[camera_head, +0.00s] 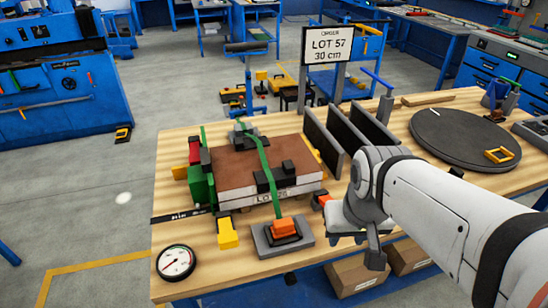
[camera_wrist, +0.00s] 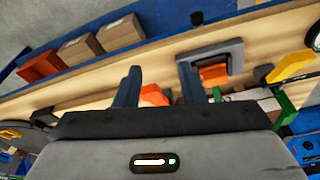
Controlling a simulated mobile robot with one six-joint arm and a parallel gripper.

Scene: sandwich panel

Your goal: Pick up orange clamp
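An orange piece (camera_wrist: 153,95), possibly the orange clamp, shows between my fingers in the wrist view, its lower part hidden by my gripper body. In the head view an orange-red piece (camera_head: 321,200) sits at the right front corner of the layered panel (camera_head: 240,170), just left of my gripper and partly hidden. A second orange block (camera_head: 285,228) sits on a grey base plate at the front edge, under the green strap; it also shows in the wrist view (camera_wrist: 213,74). My gripper (camera_wrist: 158,72) is open, fingers apart; I cannot tell whether it touches anything.
A yellow clamp (camera_head: 228,232) and a round gauge (camera_head: 176,262) stand at the left front. Dark upright plates (camera_head: 322,145) rise behind my wrist. A dark round disc (camera_head: 465,138) lies at the right. Cardboard boxes (camera_head: 356,274) sit below the wooden table.

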